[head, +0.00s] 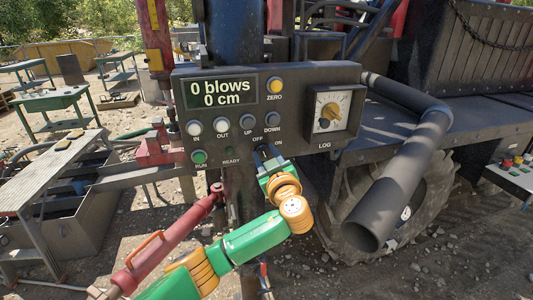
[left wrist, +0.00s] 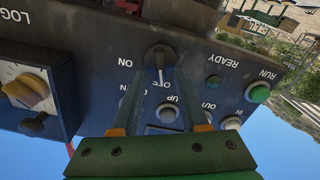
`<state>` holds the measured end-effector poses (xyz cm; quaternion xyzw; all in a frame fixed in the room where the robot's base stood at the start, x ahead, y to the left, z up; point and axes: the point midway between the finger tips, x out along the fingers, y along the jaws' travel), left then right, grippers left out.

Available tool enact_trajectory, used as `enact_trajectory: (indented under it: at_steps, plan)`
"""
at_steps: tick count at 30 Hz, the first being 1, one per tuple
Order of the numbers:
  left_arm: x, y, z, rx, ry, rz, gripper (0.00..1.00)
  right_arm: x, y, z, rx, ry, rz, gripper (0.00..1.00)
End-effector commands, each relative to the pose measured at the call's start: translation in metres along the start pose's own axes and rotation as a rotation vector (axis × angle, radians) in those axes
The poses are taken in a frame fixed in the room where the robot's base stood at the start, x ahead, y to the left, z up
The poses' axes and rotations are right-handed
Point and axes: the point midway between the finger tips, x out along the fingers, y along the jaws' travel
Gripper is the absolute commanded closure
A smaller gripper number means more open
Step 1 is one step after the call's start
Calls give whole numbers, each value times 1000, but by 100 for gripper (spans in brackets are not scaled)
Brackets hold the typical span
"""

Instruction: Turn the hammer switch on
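The hammer switch is a dark rotary knob (left wrist: 160,57) on the grey control panel (head: 228,152). In the left wrist view, which is upside down, its pointer is toward the OFF label, with ON to one side. My left gripper (left wrist: 158,88) is open, its two fingers apart and reaching toward the panel on either side of the knob. I cannot tell whether they touch it. In the head view the left gripper (head: 266,155) covers most of the switch, just below the OFF and ON labels. My right gripper is not in view.
The display (head: 220,93) reads 0 blows, 0 cm. Several push buttons and a yellow LOG dial (head: 330,111) are close by on the panel. A thick dark pipe (head: 400,180) juts forward at right.

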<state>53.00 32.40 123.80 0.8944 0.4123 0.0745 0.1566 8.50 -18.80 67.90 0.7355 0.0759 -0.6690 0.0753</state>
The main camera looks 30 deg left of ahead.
Motion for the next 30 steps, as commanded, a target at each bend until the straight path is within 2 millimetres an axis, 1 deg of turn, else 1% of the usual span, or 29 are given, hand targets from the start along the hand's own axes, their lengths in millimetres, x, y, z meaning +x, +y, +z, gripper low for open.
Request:
enact_trajectory:
  at_steps: [1, 4, 5, 12, 17, 25, 30]
  plan:
    - [0, 0, 0, 0, 0, 0, 71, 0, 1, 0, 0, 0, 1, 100]
    - [0, 0, 0, 0, -1, 0, 98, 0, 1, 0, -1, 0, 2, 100]
    - [0, 0, 0, 1, -1, 0, 100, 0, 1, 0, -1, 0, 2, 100]
    - [0, 0, 1, 4, -1, 0, 100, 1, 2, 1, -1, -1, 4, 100]
    - [-1, -1, 4, 33, -3, 0, 100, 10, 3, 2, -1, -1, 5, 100]
    - [-1, 0, 8, 199, -3, 0, 100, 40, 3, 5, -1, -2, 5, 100]
    - [0, 3, 5, 359, -4, 0, 100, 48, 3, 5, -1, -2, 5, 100]
